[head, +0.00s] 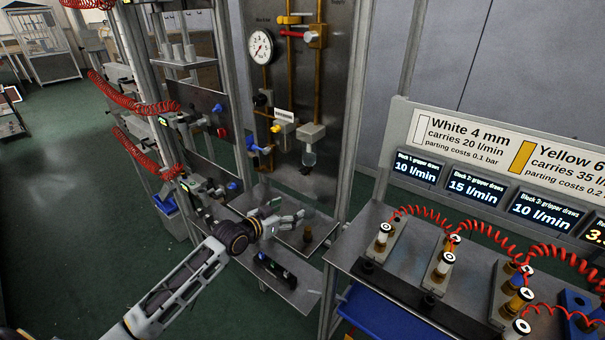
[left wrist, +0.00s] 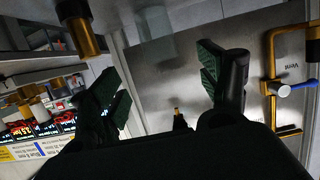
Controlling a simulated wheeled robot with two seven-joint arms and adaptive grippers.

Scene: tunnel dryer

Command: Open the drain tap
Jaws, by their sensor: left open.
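My left gripper (head: 292,218) is open and empty, low in front of the steel panel (head: 285,110). It is below the clear bowl (head: 309,157) that hangs under a grey block, and apart from it. A blue-handled tap (head: 260,149) sits on the panel left of the bowl. In the left wrist view both dark green finger pads of the gripper (left wrist: 165,92) stand wide apart with nothing between them. A blue-and-white handle (left wrist: 286,90) on a brass pipe shows at the right there, near a "Vent" label. I cannot tell which part is the drain tap. My right gripper is not in view.
A gauge (head: 260,47) and a red-handled valve (head: 292,34) are higher on the panel. A small brown item (head: 307,235) stands on the shelf below. A bench (head: 375,235) with blocks and red coiled hoses is at the right. Green floor (head: 60,215) is clear at the left.

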